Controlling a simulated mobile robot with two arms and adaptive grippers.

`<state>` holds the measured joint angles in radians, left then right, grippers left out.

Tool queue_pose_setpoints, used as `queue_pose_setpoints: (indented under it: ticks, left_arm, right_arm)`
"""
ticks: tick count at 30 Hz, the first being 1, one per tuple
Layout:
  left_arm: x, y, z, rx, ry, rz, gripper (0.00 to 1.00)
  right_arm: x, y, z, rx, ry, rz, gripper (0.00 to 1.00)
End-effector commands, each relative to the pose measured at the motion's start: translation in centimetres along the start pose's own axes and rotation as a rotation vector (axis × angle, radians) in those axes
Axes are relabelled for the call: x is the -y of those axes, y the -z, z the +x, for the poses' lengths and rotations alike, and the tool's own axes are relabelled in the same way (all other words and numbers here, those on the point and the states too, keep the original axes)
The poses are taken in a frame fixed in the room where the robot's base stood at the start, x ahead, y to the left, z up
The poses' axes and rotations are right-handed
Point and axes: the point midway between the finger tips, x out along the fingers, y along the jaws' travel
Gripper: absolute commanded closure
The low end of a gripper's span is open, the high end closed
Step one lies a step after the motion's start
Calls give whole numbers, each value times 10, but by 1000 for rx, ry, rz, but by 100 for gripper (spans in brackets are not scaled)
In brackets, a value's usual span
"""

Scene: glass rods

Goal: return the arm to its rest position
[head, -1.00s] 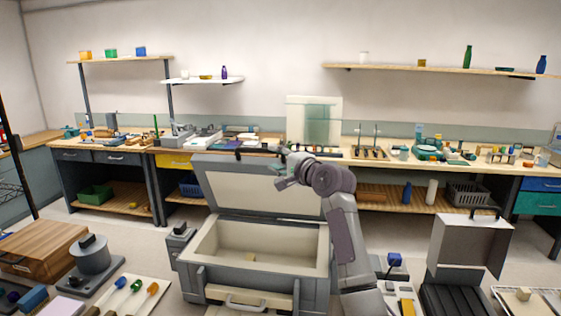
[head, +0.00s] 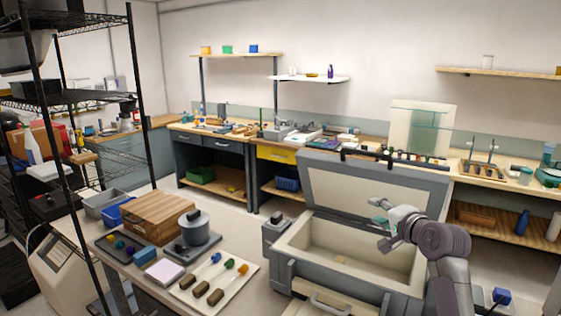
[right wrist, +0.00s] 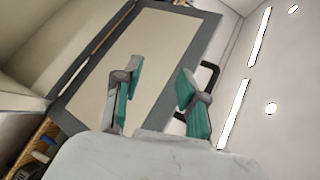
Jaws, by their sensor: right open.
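My right arm comes in from the lower right in the head view, with its right gripper (head: 376,222) over the open grey box with a cream inside. The right wrist view shows the same right gripper (right wrist: 158,92) with its two teal-padded fingers apart and nothing between them. The raised lid (right wrist: 140,65) fills the background behind the fingers. My left gripper does not show in the head view.
The open box (head: 345,258) stands below my right arm, its lid (head: 372,190) raised. A table at lower left holds a white tray (head: 240,287) with coloured-tipped tools and a wooden case (head: 150,218). A black wire rack (head: 85,97) stands at far left.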

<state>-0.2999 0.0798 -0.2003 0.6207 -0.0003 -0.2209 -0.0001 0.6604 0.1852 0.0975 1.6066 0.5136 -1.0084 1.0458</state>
Motion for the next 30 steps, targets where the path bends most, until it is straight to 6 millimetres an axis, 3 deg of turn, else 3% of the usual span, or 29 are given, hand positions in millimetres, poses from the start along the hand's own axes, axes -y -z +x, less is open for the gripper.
queue_pose_setpoints:
  ticks: [1,6,8,13,15,19,30]
  left_arm:
    - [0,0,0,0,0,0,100]
    - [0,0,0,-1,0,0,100]
    - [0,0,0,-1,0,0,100]
    - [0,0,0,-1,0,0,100]
    - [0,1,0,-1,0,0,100]
    - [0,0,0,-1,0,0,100]
    - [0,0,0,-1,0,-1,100]
  right_arm:
    - [-39,-21,-6,20,-69,-79,59]
    - [-146,-85,-47,116,-276,-378,59]
    - [-180,-107,-68,162,-344,-481,59]
    - [-264,-166,-145,331,-516,-757,59]
    - [-286,-183,-176,400,-567,-845,59]
    - [-313,-207,-223,506,-631,-965,59]
    - [-344,-243,-323,738,-727,-1164,59]
